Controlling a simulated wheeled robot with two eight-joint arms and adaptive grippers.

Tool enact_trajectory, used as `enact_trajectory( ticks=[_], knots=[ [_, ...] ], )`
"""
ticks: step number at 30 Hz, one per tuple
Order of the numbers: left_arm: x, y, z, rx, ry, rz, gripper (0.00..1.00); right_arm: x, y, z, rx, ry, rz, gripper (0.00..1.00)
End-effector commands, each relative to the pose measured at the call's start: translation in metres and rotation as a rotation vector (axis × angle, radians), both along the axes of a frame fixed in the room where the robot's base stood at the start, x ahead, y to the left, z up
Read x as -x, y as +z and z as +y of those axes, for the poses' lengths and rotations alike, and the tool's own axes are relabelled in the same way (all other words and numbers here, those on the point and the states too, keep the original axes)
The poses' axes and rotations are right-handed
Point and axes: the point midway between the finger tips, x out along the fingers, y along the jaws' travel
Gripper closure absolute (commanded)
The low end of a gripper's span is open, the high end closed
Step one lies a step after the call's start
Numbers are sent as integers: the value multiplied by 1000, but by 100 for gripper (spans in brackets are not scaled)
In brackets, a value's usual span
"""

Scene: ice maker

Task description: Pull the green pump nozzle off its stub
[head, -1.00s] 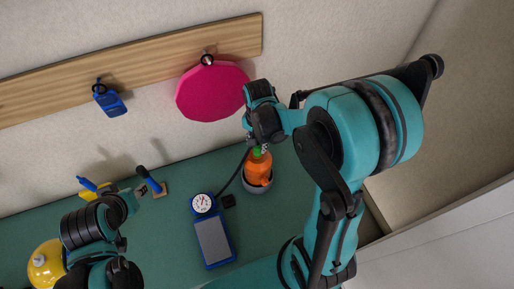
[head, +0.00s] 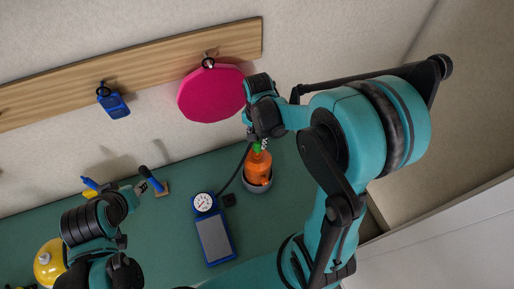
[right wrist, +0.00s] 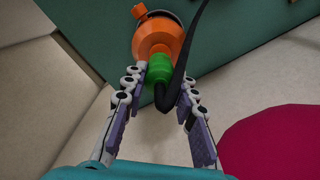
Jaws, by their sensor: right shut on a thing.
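The green pump nozzle (head: 257,147) sits at the top of the orange pump body (head: 258,168), under my right gripper. In the right wrist view the ribbed green nozzle (right wrist: 159,69) lies between the two fingers of my right gripper (right wrist: 162,84), in line with the orange body (right wrist: 160,36). My right gripper (head: 261,141) is shut on the nozzle from above. I cannot tell whether there is a gap between nozzle and stub; the stub is hidden. My left gripper (head: 140,187) is over the table at the left, with its jaw state unclear.
A black hose (head: 236,174) runs from the nozzle area to a gauge (head: 204,202) beside a blue-framed scale-like device (head: 215,238). The orange body stands in a grey cup (head: 258,187). A pink disc (head: 211,93) hangs on the wall rail close to my right gripper.

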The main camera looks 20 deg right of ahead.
Motion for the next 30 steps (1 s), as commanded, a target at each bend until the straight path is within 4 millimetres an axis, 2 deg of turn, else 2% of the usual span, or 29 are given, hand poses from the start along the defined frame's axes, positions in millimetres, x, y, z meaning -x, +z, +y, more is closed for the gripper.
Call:
enact_trajectory(
  ticks=[9, 23, 30],
  knots=[
    [0, 1, 0, 0, 0, 0, 60, 0, 2, 0, 0, 0, 0, 100],
    [0, 28, 0, 0, 0, 0, 60, 0, 38, 0, 0, 0, 0, 100],
    [0, 28, 0, 0, 0, 0, 60, 0, 40, 0, 0, 0, 0, 100]
  ],
)
